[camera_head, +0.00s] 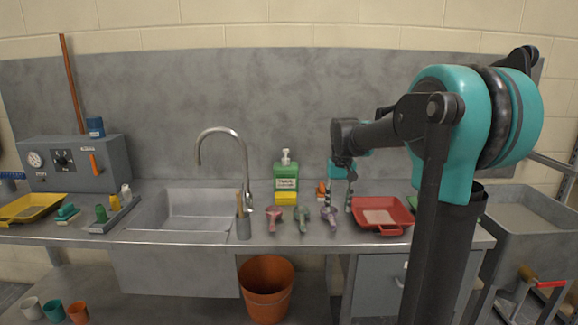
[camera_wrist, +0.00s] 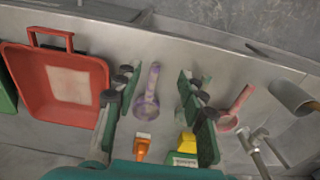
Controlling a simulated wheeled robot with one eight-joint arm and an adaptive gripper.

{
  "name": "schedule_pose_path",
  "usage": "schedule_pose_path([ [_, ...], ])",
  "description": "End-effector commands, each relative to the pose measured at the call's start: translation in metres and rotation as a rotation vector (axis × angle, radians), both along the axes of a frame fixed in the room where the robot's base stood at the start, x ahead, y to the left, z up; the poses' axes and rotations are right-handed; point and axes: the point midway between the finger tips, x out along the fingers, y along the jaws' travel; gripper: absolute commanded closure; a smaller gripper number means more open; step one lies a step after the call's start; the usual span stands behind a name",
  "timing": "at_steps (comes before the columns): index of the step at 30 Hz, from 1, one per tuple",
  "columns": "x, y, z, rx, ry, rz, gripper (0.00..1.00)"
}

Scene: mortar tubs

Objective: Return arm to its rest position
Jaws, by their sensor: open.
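My gripper (camera_head: 341,188) hangs over the back of the steel counter (camera_head: 340,233), beside the red tray, with my arm reaching in from the right. In the wrist view its two fingers (camera_wrist: 158,82) stand apart with nothing held between them. A purple scoop (camera_wrist: 147,103) lies on the counter below, seen in the gap between the fingers. It also shows in the head view (camera_head: 329,212), in a row with a green scoop (camera_head: 303,216) and a pink scoop (camera_head: 273,214). In the wrist view the pink scoop (camera_wrist: 236,110) lies right of the fingers.
The red tray (camera_head: 384,228) lies right of the scoops. A green soap bottle (camera_head: 286,184) and an orange-handled brush (camera_wrist: 142,146) stand or lie nearby. Left are a sink (camera_head: 190,208) with a tall faucet (camera_head: 243,165) and a grey gauge box (camera_head: 72,165). A backsplash rises behind.

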Motion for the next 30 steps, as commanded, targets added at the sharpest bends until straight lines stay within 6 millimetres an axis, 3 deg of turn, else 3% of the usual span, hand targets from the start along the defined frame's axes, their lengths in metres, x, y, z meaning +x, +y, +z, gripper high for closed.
schedule_pose_path([
  [8, -0.054, -0.011, -0.044, 0.004, -0.075, -0.001, 0.59],
  [11, -0.086, -0.016, -0.069, 0.005, -0.117, -0.002, 0.59],
  [18, -0.187, -0.028, -0.145, 0.004, -0.242, -0.003, 0.59],
  [21, -0.217, -0.030, -0.167, 0.002, -0.278, -0.004, 0.59],
  [25, -0.238, -0.032, -0.183, 0.000, -0.305, -0.003, 0.59],
  [30, -0.243, -0.032, -0.187, 0.000, -0.313, -0.002, 0.59],
])
